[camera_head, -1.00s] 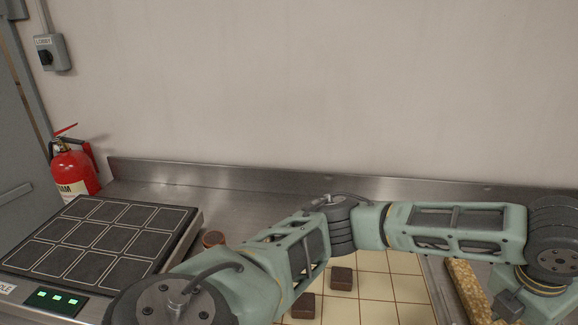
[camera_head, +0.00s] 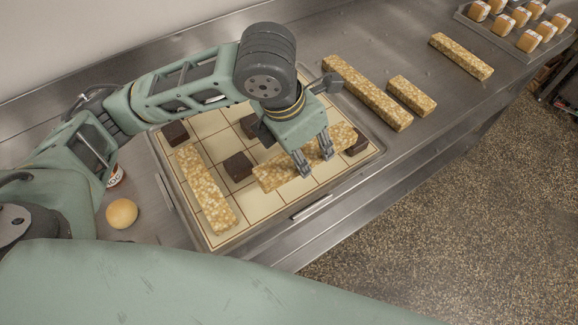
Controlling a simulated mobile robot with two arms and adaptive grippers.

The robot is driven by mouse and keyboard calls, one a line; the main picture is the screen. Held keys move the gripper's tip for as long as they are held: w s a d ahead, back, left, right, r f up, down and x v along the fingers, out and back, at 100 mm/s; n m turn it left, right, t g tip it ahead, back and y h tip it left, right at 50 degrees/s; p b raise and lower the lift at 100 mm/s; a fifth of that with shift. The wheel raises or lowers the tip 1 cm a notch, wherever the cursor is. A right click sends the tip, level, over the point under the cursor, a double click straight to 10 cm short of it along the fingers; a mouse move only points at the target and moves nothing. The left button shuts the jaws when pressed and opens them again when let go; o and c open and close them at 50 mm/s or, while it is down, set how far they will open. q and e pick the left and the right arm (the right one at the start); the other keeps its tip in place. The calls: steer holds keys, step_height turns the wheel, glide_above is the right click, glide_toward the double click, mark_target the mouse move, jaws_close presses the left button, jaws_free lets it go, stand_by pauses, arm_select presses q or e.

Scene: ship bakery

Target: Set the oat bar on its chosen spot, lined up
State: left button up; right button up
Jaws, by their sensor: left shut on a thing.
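My left gripper (camera_head: 314,160) is shut on a long oat bar (camera_head: 278,172). The bar is tan and knobbly and lies slantwise over the right half of the cream gridded board (camera_head: 262,207). I cannot tell whether it touches the board or hangs just above it. Another oat bar (camera_head: 205,190) lies on the board's left part. Several dark brown cubes sit on the board: one at the back left (camera_head: 175,133), one in the middle (camera_head: 238,166), one partly behind the gripper (camera_head: 250,125), and one by the held bar's right end (camera_head: 358,143). My right gripper is not in view.
On the steel counter to the right lie a long bar (camera_head: 365,92), a short bar (camera_head: 411,95) and another bar (camera_head: 460,57). A tray of small cakes (camera_head: 528,41) stands at the far right. A round bun (camera_head: 122,213) sits left of the board.

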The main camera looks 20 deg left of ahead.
mark_target(290, 159)
arm_select(q)
steer(key=shift+s+a+f, duration=0.75)
steer(key=shift+s+a, duration=0.25)
steer(key=shift+s+a+f, duration=0.1)
steer(key=shift+s+f, duration=0.05)
step_height(290, 159, down, 3)
steer(key=shift+f, duration=0.55)
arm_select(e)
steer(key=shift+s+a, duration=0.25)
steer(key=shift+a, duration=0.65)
arm_select(q)
steer(key=o, duration=1.3)
steer(key=shift+f, duration=0.1)
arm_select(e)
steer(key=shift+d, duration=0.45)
